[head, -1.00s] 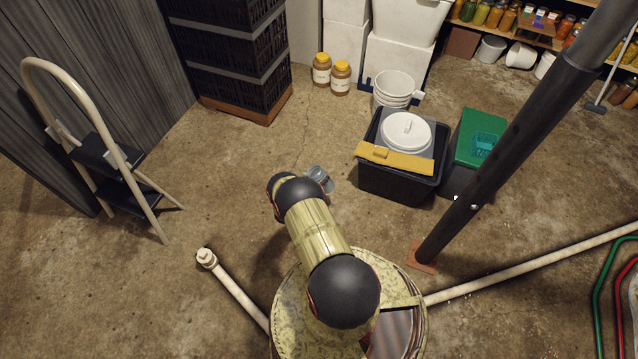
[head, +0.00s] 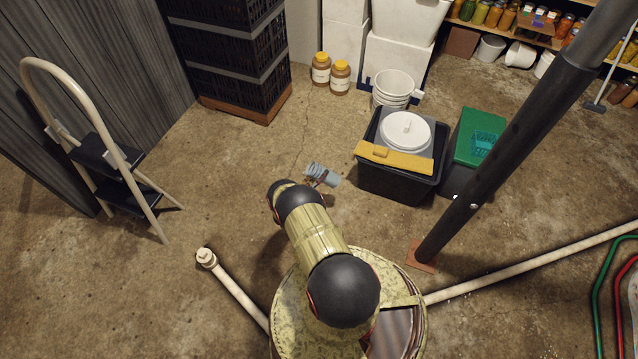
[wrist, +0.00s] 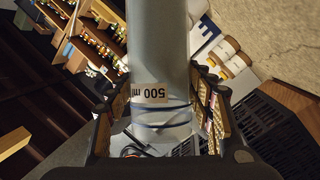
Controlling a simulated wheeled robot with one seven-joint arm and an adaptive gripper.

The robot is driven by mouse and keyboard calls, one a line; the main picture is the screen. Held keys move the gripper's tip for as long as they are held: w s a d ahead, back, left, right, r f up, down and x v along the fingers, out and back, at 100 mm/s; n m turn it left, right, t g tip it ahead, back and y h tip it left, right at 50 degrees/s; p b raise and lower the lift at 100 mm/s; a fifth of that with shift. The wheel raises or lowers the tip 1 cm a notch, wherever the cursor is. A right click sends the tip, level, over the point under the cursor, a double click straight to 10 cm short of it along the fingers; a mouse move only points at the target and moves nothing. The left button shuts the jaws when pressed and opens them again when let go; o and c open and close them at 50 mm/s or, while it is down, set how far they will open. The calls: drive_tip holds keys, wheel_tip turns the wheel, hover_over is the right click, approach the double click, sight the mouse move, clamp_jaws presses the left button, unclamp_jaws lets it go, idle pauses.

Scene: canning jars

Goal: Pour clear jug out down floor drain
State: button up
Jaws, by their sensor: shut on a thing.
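The clear jug (head: 323,175) is off to the far side of my arm in the head view, lying nearly on its side with one end toward the right. In the wrist view the clear jug (wrist: 158,45) fills the middle, with an upside-down "500 ml" label and dark bands. My gripper (wrist: 160,115) is shut on it, with one finger on each side. In the head view my wrist hides most of the gripper. I cannot make out a floor drain in either view; my arm and base cover part of the floor. Whether liquid is in the jug cannot be told.
A black tub (head: 396,183) with a white-lidded bucket stands right of the jug, beside a green-lidded box (head: 476,135). A dark post (head: 497,145) rises at right. A step stool (head: 120,165) stands left. A capped white pipe (head: 232,285) lies nearby. Floor around the jug is clear.

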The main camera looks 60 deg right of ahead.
sight(312, 173)
drive_tip(key=shift+r, duration=0.15)
drive_tip(key=shift+w+r+n+h, duration=0.2)
drive_tip(key=shift+r+n+h, duration=0.4)
drive_tip(key=shift+r+n, duration=0.45)
drive_tip(key=shift+f, duration=0.2)
drive_tip(key=shift+n, duration=0.25)
drive_tip(key=shift+w+a+r+n+h, duration=0.15)
drive_tip(key=shift+r+n+h, duration=0.25)
drive_tip(key=shift+n, duration=0.2)
drive_tip(key=shift+w+a+r+n+h, duration=0.1)
drive_tip(key=shift+r+n+h, duration=0.25)
drive_tip(key=shift+n, duration=0.25)
drive_tip(key=shift+w+a+r+n+t+h, duration=0.1)
drive_tip(key=shift+w+r+n+t+h, duration=0.25)
drive_tip(key=shift+n, duration=0.35)
drive_tip(key=shift+w+a+r+n+t+h, duration=0.1)
drive_tip(key=shift+r+n+t+h, duration=0.1)
drive_tip(key=shift+r+n+t, duration=0.35)
drive_tip(key=shift+n, duration=0.25)
